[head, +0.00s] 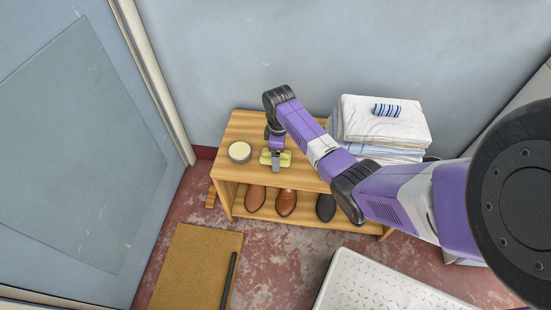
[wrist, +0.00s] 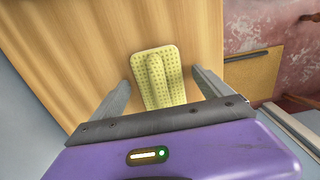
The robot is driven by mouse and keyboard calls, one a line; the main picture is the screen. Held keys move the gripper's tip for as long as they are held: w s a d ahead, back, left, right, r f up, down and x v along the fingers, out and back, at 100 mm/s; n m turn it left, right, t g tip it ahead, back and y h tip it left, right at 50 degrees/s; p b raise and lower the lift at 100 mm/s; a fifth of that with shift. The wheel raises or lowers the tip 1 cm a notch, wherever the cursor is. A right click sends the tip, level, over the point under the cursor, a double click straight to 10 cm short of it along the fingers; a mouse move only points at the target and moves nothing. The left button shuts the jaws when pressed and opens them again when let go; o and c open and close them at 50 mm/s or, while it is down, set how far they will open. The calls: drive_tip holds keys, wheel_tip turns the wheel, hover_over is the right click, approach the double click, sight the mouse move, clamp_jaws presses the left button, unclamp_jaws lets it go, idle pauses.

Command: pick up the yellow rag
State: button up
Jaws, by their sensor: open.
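The yellow rag (head: 284,158) lies on the top of a wooden shoe bench (head: 243,126), partly hidden by my gripper in the head view. In the wrist view the yellow rag (wrist: 153,78) is dotted, with a raised fold along its middle. My gripper (head: 275,166) is over the rag. In the wrist view my gripper (wrist: 163,85) is open, with one finger on each side of the rag and gaps between. I cannot tell how far above the bench top the fingertips are.
A round tin (head: 240,152) stands just left of the rag. A stack of folded linens (head: 385,120) with a striped roll (head: 386,110) is to the right. Brown shoes (head: 286,202) sit on the lower shelf. A mat (head: 195,265) and white step (head: 375,285) are on the floor.

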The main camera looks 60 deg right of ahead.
drive_tip(key=c, duration=1.6)
wheel_tip(320, 180, up, 20)
drive_tip(key=p, duration=0.5)
drive_tip(key=shift+p, duration=0.3)
drive_tip(key=o, duration=0.7)
drive_tip(key=c, duration=0.4)
